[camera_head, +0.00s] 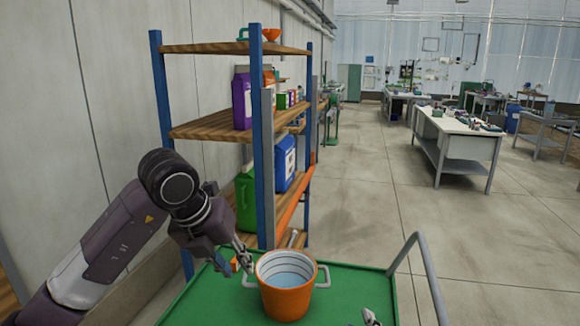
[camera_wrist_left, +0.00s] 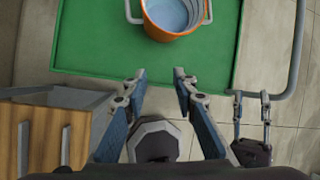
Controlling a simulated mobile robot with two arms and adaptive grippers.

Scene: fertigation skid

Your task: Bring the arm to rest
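My left gripper (camera_head: 240,258) is beside the left handle of an orange bucket (camera_head: 288,302) in the head view; the left wrist view shows its fingers (camera_wrist_left: 158,75) spread with nothing between them. The bucket (camera_wrist_left: 165,34) stands upright, with pale liquid inside and a grey handle on each side. It rests on a green cart top (camera_head: 355,285). In the left wrist view the fingertips point towards the bucket and are apart from it. My right gripper (camera_wrist_left: 252,98) shows there with its two fingers apart and empty; only a fingertip shows in the head view.
A blue-posted shelf (camera_head: 215,128) with bottles and boxes stands close behind the cart, near my left arm. The cart's grey rail (camera_head: 430,268) curves up at right. A white workbench (camera_head: 455,128) stands farther off. Open concrete floor (camera_head: 500,240) lies at right.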

